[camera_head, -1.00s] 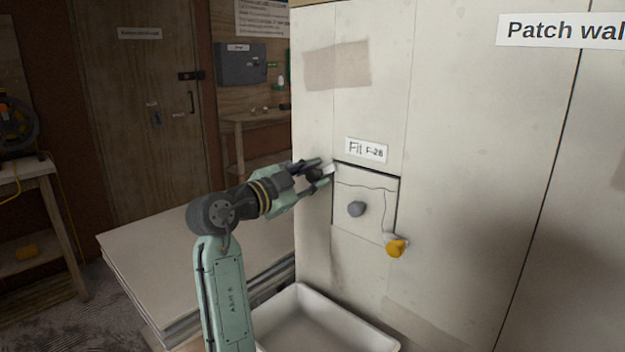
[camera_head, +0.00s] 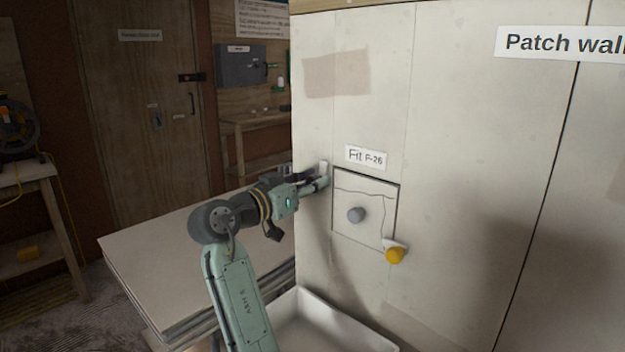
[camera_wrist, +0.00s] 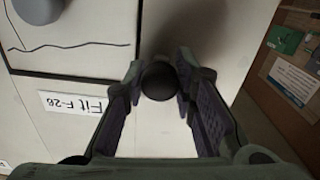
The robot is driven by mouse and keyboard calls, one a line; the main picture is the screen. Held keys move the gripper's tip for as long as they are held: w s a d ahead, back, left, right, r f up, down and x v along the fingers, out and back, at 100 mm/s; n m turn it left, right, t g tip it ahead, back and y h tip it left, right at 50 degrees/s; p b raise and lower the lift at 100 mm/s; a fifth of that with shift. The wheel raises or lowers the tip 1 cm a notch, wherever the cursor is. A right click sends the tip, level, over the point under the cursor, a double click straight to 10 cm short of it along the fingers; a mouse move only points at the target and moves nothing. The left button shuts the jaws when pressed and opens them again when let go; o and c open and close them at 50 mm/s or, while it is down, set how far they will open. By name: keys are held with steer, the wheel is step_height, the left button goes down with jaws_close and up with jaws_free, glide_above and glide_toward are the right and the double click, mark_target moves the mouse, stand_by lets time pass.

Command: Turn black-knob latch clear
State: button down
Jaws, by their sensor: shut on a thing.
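My gripper (camera_head: 322,180) is at the upper left corner of the square hatch panel (camera_head: 372,222), marked by the label "Fit F-26". In the wrist view, the fingers of my gripper (camera_wrist: 160,82) close around a round black knob (camera_wrist: 159,78). In the head view the fingers hide this knob. A pale latch piece (camera_head: 323,167) stands upright by my fingertips, left of the panel edge and seemingly off the panel. A second latch with a yellow knob (camera_head: 395,255) sits at the panel's lower right corner, its pale bar against that corner. A grey round handle (camera_head: 355,214) is on the panel.
A white tray (camera_head: 338,328) lies below the panel, and a stack of boards (camera_head: 185,245) is behind my arm. The label (camera_head: 366,157) is just above the panel.

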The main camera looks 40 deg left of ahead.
steer(key=shift+n, duration=0.6)
steer(key=c, duration=1.3)
jaws_free()
steer(key=shift+s, duration=0.1)
steer(key=s, duration=1.2)
steer(key=shift+a, duration=0.45)
steer(key=shift+w, duration=0.1)
